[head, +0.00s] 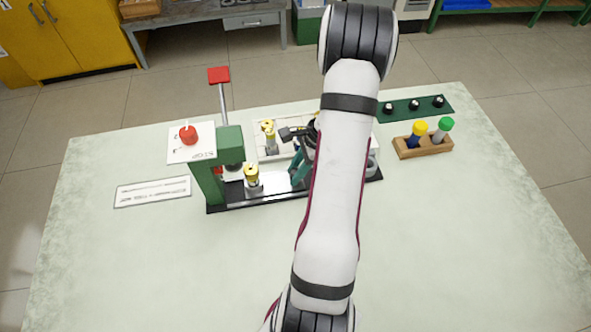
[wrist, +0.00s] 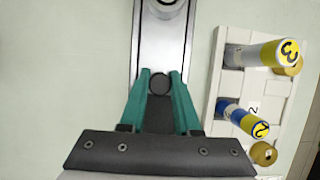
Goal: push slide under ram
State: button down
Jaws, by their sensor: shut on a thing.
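The green press (head: 205,182) stands on a black base at the left of the table, with its ram over the left end of the base. The slide (wrist: 161,45) shows in the wrist view as a bright metal plate on the track. A brass-coloured piece (head: 252,174) stands upright at the slide, just right of the press column; whether it is under the ram I cannot tell. My gripper (head: 297,180) is low over the track, right of this piece. In the wrist view its teal fingers (wrist: 160,86) are shut on the black round knob (wrist: 160,82) of the slide.
A white tray (wrist: 213,82) with numbered rods lies beside the track. The press lever has a red handle (head: 219,75). A red stop button (head: 188,134) sits left. A wooden block (head: 425,148) and green mat (head: 400,108) are right. The front table is clear.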

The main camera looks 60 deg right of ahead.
aim_at(275, 184)
jog(key=shift+w+a, duration=1.4)
jog(key=c, duration=0.6)
grip_release()
jog(key=v, duration=1.6)
jog(key=shift+f, duration=0.1)
